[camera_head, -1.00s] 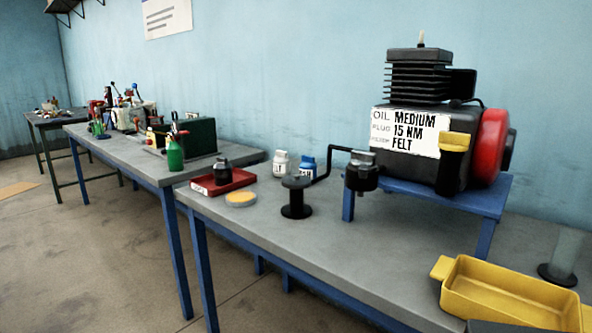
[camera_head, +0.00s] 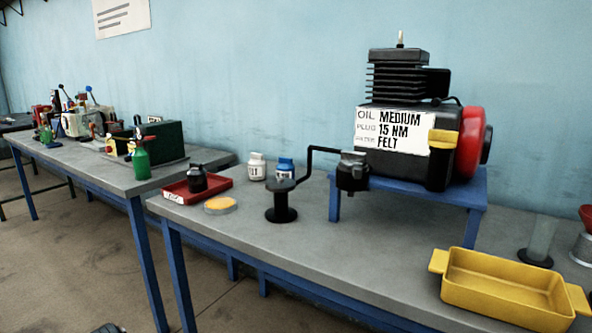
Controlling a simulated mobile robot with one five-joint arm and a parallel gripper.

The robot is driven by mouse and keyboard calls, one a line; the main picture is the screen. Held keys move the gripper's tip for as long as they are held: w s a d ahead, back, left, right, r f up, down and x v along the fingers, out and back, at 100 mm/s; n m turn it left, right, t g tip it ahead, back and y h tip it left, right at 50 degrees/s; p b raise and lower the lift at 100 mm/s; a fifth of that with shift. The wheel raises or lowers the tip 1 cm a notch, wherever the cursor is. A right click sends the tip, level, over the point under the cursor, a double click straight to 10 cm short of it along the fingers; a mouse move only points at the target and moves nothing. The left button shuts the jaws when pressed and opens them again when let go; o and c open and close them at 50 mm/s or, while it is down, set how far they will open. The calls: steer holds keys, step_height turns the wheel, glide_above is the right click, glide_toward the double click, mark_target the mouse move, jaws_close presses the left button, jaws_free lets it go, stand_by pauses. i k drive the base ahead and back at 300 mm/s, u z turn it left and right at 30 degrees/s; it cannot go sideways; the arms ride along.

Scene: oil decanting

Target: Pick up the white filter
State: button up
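No plainly white filter can be made out. A flat round disc (camera_head: 220,205) with an orange-yellow top and a pale rim lies on the near grey table (camera_head: 350,255), in front of the red tray. It may be a filter, but I cannot tell. My gripper is not in view. A small dark shape shows at the bottom left edge, too cut off to identify.
A red tray (camera_head: 172,196) holds a dark container (camera_head: 197,180). White (camera_head: 257,167) and blue-capped (camera_head: 284,170) bottles stand behind. A black spool-like stand (camera_head: 281,203), a compressor (camera_head: 420,128) on a blue stand, and a yellow bin (camera_head: 500,297) follow rightward. Bare tabletop lies between.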

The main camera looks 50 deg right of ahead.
mark_target(257, 170)
steer(key=z, duration=0.5)
steer(key=i, duration=1)
